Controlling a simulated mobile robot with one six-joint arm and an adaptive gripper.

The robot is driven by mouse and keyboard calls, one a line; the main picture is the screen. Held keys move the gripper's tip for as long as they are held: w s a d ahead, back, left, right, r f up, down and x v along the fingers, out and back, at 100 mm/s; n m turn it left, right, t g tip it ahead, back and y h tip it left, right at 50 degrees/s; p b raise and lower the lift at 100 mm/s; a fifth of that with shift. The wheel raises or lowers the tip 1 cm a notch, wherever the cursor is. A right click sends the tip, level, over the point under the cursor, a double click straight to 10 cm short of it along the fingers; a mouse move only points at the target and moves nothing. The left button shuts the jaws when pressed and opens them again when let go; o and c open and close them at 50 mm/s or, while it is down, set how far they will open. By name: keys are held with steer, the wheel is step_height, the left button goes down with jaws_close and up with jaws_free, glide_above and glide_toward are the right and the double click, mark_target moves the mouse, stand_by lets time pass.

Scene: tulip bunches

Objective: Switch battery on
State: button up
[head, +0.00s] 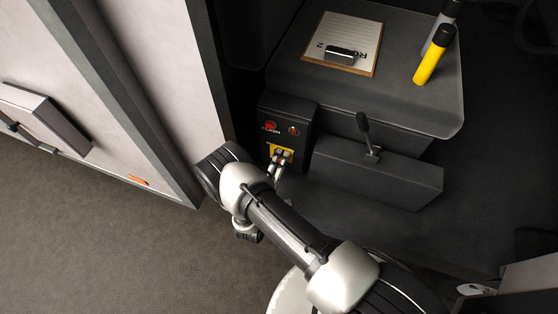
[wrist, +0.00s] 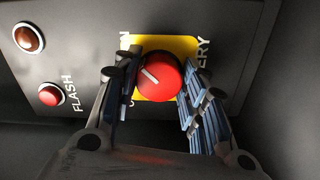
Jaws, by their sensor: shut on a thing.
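The battery switch is a round red knob (wrist: 158,80) with a pale line mark, set on a yellow plate (wrist: 183,44) with partly hidden lettering ending in "ERY". In the wrist view my gripper (wrist: 158,92) has one finger on each side of the knob and is shut on it. The pale line points up and to the left in that view. In the head view my gripper (head: 279,163) reaches the yellow plate (head: 273,150) low on the dark control box (head: 284,108). The knob itself is mostly hidden there.
Two other round buttons sit on the panel, a red one (wrist: 50,94) by the word "FLASH" and a dark red one (wrist: 29,39). A dark console with a lever (head: 368,135) stands right of the box.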

steer(key=o, duration=1.1)
steer(key=shift+c, duration=0.2)
steer(key=v, duration=1.2)
